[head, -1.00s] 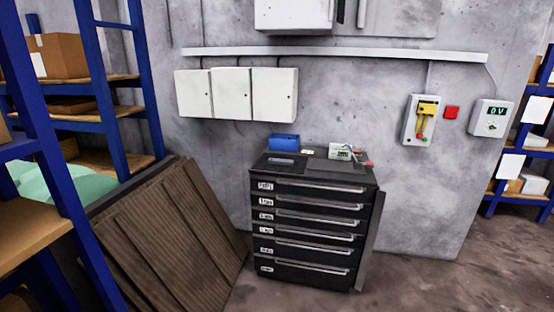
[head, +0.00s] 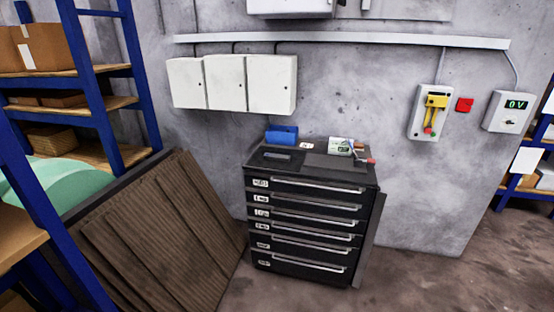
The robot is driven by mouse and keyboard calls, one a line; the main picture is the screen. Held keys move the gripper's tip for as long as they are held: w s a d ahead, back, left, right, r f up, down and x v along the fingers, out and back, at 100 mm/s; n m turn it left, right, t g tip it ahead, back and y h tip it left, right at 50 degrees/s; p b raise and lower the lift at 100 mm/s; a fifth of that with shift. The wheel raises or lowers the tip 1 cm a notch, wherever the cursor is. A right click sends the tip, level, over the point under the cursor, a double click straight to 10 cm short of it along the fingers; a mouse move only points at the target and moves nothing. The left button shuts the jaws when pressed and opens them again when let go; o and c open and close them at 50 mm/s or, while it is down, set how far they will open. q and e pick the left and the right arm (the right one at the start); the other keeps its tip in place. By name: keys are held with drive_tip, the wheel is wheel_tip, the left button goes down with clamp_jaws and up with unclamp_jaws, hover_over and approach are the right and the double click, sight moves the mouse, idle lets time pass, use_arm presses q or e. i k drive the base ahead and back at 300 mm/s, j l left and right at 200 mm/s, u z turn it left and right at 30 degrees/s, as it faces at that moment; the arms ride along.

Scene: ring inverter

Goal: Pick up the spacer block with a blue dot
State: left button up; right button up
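I cannot make out a spacer block with a blue dot in the head view. A black drawer cabinet (head: 308,232) stands against the grey wall, with several labelled drawers, all looking shut. On its top are a blue bin (head: 282,134), a small white-and-green box (head: 340,145) and a small red-ended item (head: 367,160), too small to tell in detail. Neither of my grippers shows in the view.
Brown corrugated panels (head: 150,235) lean left of the cabinet, beside a blue shelf rack (head: 101,60) with cartons. White wall boxes (head: 226,82) hang above. A yellow-handled switch (head: 434,110) and a voltage display (head: 508,111) are at right. Floor (head: 425,285) right of the cabinet is clear.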

sight(268, 156)
drive_tip(key=i+l+u, duration=0.25)
drive_tip(key=i, duration=0.35)
drive_tip(key=i+l+u, duration=0.2)
drive_tip(key=i+l, duration=0.25)
drive_tip(key=i, duration=0.15)
drive_tip(key=i+l+u, duration=0.25)
drive_tip(key=i+l, duration=0.2)
drive_tip(key=i, duration=0.1)
